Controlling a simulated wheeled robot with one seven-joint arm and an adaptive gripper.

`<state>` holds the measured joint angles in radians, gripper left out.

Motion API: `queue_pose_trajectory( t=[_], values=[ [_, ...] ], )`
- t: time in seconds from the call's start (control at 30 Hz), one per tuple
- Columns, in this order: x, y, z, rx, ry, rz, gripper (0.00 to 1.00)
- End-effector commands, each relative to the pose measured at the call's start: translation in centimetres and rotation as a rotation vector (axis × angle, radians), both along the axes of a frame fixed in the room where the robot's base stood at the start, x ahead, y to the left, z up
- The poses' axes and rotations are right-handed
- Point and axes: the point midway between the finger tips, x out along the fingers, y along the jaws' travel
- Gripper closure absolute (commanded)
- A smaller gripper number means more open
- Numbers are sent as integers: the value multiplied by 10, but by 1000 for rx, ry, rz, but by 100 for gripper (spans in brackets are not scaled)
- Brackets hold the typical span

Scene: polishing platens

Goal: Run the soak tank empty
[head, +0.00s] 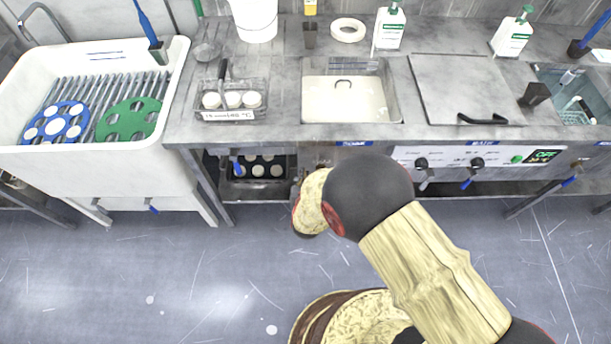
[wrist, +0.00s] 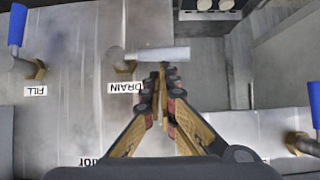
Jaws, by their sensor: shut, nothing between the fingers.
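The soak tank (head: 351,62) is a steel basin sunk in the bench, over a blue label. It shows a flat cream surface with a small dark hook-shaped mark; I cannot tell how deep any liquid is. My arm hides the drain valve in the head view.
A white sink (head: 186,60) with a blue and a green disc stands left. A lidded tank (head: 462,70) and a control panel (head: 480,156) are right of the soak tank. Another blue-handled valve (wrist: 305,143) is at the wrist view's right edge. The floor in front is open.

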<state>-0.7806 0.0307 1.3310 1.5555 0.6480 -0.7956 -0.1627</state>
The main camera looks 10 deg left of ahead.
Motion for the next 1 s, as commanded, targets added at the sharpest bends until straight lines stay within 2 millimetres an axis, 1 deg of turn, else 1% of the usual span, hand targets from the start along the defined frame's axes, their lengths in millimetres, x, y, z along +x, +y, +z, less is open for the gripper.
queue_pose_trajectory(
  t=[0.17,0.47,0.77,0.87,1.0],
  values=[
    [0,1,-2,-10,-1,1,100],
    [1,3,-13,-74,-18,0,100],
    [1,3,-13,-76,-18,0,100],
    [2,3,-10,-76,-18,0,100],
    [10,2,4,-76,-20,-2,100]
  ],
)
